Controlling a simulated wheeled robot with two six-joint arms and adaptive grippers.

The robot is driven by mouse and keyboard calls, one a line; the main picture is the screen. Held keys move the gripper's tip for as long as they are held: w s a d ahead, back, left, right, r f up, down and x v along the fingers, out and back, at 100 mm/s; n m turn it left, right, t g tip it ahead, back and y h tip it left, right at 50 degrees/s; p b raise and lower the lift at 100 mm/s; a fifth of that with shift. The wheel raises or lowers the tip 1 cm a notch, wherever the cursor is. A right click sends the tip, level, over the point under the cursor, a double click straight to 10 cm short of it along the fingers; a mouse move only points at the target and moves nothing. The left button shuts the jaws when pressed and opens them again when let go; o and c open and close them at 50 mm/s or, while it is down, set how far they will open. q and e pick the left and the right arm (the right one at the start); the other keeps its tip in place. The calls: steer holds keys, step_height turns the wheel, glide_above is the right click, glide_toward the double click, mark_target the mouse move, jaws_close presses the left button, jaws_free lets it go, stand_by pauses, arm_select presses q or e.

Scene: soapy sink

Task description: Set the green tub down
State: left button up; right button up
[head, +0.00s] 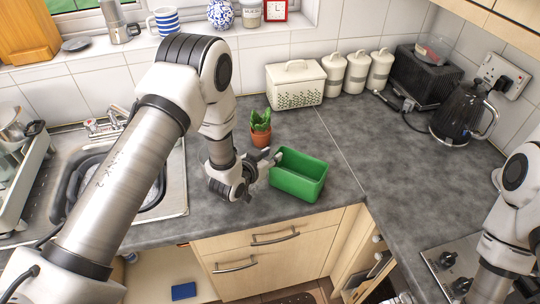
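The green tub (314,188) is an open rectangular box, upright at the front of the grey worktop, left of the inner corner. My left gripper (274,160) is at the tub's left end, with its fingertips at the rim, and looks shut on it. The tub looks empty. I cannot tell if its base touches the worktop or hangs just above it. My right arm comes in at the right edge; its gripper is out of view.
A potted plant (261,131) stands close behind my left gripper. The sink (178,185) is at left. A white bread bin (295,84) and canisters stand at the back, a black kettle (464,113) and toaster at right. The worktop (372,150) right of the tub is clear.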

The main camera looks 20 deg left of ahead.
arm_select(q)
steer(key=b+v, duration=0.3)
steer(key=v, duration=0.9)
steer(key=shift+r, duration=0.25)
